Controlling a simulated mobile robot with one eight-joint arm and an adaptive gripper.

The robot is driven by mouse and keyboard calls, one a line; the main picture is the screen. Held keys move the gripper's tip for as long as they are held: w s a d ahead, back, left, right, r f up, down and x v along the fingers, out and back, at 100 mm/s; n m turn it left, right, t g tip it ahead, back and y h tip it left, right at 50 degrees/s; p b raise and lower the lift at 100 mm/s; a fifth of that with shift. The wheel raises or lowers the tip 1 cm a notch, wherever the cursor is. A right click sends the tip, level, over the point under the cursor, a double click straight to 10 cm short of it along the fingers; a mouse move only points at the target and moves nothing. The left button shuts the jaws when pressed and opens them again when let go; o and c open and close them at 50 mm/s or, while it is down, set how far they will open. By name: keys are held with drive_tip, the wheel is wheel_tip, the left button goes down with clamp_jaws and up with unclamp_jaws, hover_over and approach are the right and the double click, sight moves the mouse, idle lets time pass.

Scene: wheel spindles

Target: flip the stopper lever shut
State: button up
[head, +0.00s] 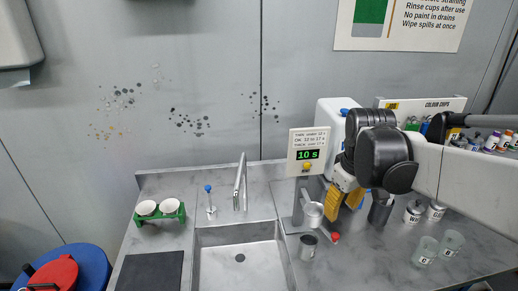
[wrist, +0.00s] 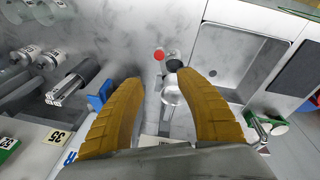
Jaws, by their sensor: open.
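A short lever with a red ball knob (head: 335,237), which I take to be the stopper lever, sticks out low beside the flow-cup stand. The knob also shows in the wrist view (wrist: 159,54), just beyond my fingertips. The silver flow cup (head: 313,212) sits in the stand above a small metal cup (head: 308,247). My gripper (head: 343,208) is open and empty, its yellow fingers pointing down, right of the flow cup and above the red knob. In the wrist view my gripper (wrist: 162,82) spans the flow cup, with the lever between and past the fingers. I cannot tell any contact.
The sink (head: 240,258) lies left of the stand, with a tap (head: 240,182) behind it. A timer sign (head: 308,152) reading 10 s stands behind the flow cup. Dark cylinders (head: 380,210), labelled tins and clear cups (head: 425,250) stand to the right. A green rack (head: 160,213) is far left.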

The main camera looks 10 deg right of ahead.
sight(336, 235)
drive_tip(key=f+n+b, duration=0.1)
drive_tip(key=f+n, duration=0.2)
drive_tip(key=f, duration=0.1)
drive_tip(key=f+n+g+b, duration=0.1)
drive_tip(key=f+n, duration=0.2)
drive_tip(key=w+d+f+n+g+b, duration=0.1)
drive_tip(key=f+n+b, duration=0.1)
drive_tip(key=f+n, duration=0.1)
drive_tip(key=shift+d+f+y, duration=0.1)
drive_tip(key=shift+f+y, duration=0.3)
drive_tip(key=shift+f, duration=0.45)
clamp_jaws()
